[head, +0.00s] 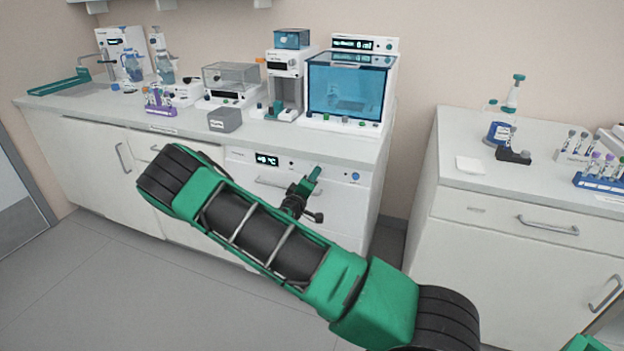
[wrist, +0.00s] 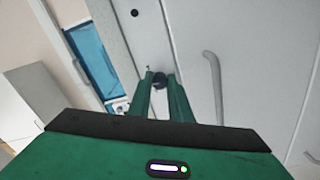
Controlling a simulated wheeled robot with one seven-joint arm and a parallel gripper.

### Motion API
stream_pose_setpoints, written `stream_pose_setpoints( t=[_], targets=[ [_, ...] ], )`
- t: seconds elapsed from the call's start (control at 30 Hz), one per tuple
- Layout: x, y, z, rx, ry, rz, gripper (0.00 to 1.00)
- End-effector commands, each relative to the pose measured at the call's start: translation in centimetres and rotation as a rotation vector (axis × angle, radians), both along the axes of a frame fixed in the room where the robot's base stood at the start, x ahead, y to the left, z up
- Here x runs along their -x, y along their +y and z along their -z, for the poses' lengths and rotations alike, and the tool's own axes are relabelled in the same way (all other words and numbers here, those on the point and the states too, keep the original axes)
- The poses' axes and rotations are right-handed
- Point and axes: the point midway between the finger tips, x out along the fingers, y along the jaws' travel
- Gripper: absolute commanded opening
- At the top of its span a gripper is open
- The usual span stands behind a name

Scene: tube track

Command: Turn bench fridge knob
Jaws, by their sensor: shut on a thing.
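The bench fridge (head: 346,203) is the white unit under the left bench, with a lit display (head: 267,160) on its upper front panel. In the wrist view, a small dark round knob (wrist: 159,82) sits on the white front, between the tips of my green fingers. My gripper (wrist: 160,78) is shut on this knob. In the head view, my gripper (head: 315,173) is at the fridge's upper panel, right of the display, and the knob is hidden behind it.
A fridge handle (wrist: 214,85) runs close to my gripper in the wrist view. The bench top (head: 240,135) above carries a blue-windowed device (head: 346,88), a grey block (head: 224,119) and a tube rack (head: 160,103). A second cabinet (head: 510,240) stands right, across a gap. The floor in front is clear.

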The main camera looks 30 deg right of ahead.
Motion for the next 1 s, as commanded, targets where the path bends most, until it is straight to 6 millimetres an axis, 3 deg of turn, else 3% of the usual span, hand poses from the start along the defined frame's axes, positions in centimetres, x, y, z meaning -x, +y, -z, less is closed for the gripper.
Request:
stream_pose_setpoints(
  t=[1.0],
  targets=[
    [-0.43,0.59,0.03,0.582,0.744,-0.016,0.0]
  ],
)
